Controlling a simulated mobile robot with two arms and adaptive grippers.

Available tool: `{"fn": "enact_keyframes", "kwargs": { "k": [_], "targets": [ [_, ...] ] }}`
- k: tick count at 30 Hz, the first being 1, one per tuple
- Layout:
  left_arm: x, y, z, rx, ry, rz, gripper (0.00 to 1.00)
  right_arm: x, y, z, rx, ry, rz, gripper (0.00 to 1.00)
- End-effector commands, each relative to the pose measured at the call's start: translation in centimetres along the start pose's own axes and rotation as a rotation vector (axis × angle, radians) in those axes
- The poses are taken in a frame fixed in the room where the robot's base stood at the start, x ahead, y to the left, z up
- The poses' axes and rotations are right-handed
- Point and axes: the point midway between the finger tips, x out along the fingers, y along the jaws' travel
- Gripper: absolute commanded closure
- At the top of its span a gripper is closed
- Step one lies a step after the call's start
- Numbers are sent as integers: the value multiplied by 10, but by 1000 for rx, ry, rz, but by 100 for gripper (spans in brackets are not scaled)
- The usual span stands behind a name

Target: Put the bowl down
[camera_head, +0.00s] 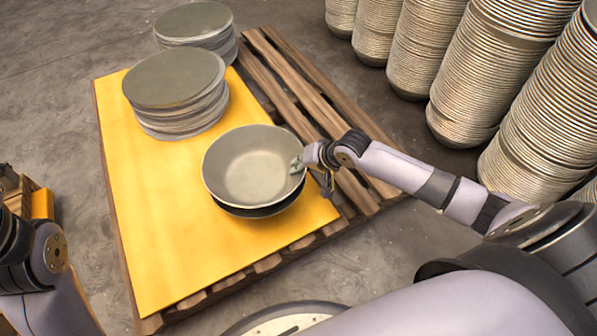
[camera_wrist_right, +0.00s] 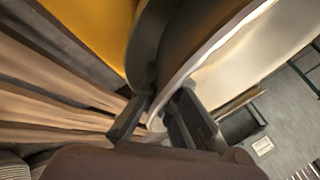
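The grey metal bowl (camera_head: 250,165) is upright, open side up, over the right part of the yellow sheet (camera_head: 170,235). A dark curved shape (camera_head: 262,211) shows just under it, perhaps a second bowl; the contact between them is hidden. My right gripper (camera_head: 302,168) is at the bowl's right rim. In the right wrist view, the gripper's fingers (camera_wrist_right: 158,122) lie on either side of the bowl's rim (camera_wrist_right: 215,42) and pinch it. My left arm enters at the lower left, and its gripper is out of view.
Two stacks of grey discs or bowls stand at the back: a nearer stack (camera_head: 175,80) on the sheet and a farther stack (camera_head: 197,22). The sheet lies on a wooden pallet (camera_head: 290,62). Tall bowl stacks (camera_head: 480,75) fill the upper right. The sheet's left front is clear.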

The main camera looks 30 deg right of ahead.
Motion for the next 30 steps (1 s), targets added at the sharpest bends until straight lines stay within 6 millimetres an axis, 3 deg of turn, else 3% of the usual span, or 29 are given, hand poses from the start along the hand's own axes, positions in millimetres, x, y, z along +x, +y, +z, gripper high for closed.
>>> {"fn": "enact_keyframes", "kwargs": {
  "k": [26, 30],
  "targets": [
    [0, 0, -1, 0, 4, 0, 60, 15, 9, 5, 1, 4, -7, 100],
    [0, 0, 0, -1, 1, 0, 60, 15, 11, 6, 0, 2, -2, 91]
  ]
}}
